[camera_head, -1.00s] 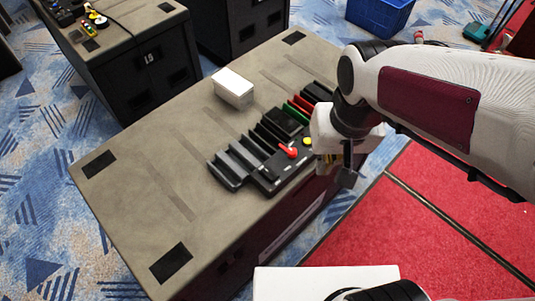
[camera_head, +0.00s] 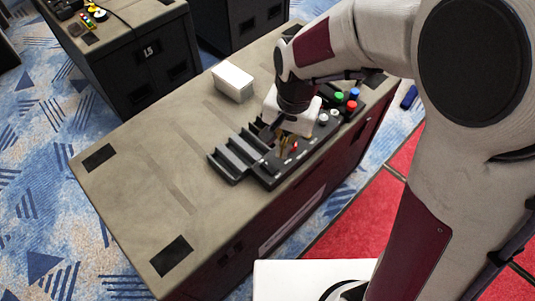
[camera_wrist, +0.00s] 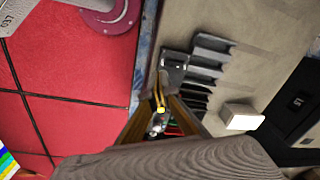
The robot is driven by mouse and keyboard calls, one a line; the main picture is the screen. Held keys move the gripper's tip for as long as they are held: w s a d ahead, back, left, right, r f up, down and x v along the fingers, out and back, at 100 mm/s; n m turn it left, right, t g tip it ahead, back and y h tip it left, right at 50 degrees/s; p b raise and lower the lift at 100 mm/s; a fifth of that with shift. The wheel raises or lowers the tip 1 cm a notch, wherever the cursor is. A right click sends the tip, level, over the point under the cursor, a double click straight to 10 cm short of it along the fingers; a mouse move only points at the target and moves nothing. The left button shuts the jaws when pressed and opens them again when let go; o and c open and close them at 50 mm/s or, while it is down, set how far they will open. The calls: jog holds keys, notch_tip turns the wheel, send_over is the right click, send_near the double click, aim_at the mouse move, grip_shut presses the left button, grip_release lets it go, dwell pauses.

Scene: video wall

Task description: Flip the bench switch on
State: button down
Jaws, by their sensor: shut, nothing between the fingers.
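The bench switch shows as a small red lever (camera_head: 294,146) on the black control panel (camera_head: 270,178) along the bench's near edge. It is partly hidden by my gripper (camera_head: 284,152), so its on or off position cannot be told. My gripper is shut and empty, pointing down at the panel just left of the red lever. Whether it touches the lever cannot be told. In the wrist view the shut fingertips (camera_wrist: 161,80) are over the panel (camera_wrist: 174,68), and the lever is not clear.
A white box (camera_head: 233,80) stands on the bench (camera_head: 130,190) behind the panel. Black slotted racks (camera_head: 235,160) stand left of my gripper; several coloured buttons, including a green one (camera_head: 338,96), lie to its right. The bench's left half is clear.

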jog(key=w+m, duration=0.1)
jog(key=w+a+m, duration=0.1)
jog(key=w+m, duration=0.1)
jog(key=w+a+m+t, duration=0.1)
jog(key=m, duration=0.1)
jog(key=shift+w+f, duration=0.1)
jog(key=shift+w, duration=0.1)
jog(key=shift+f, duration=0.1)
dwell(0.4)
send_near(266, 163)
jog(key=shift+w+f, duration=0.15)
jog(key=shift+f, duration=1.15)
jog(key=shift+w+f, duration=0.1)
jog(key=shift+f, duration=1.2)
jog(key=shift+w+a+f, duration=0.1)
jog(key=shift+a+f, duration=0.05)
jog(key=shift+f, duration=0.6)
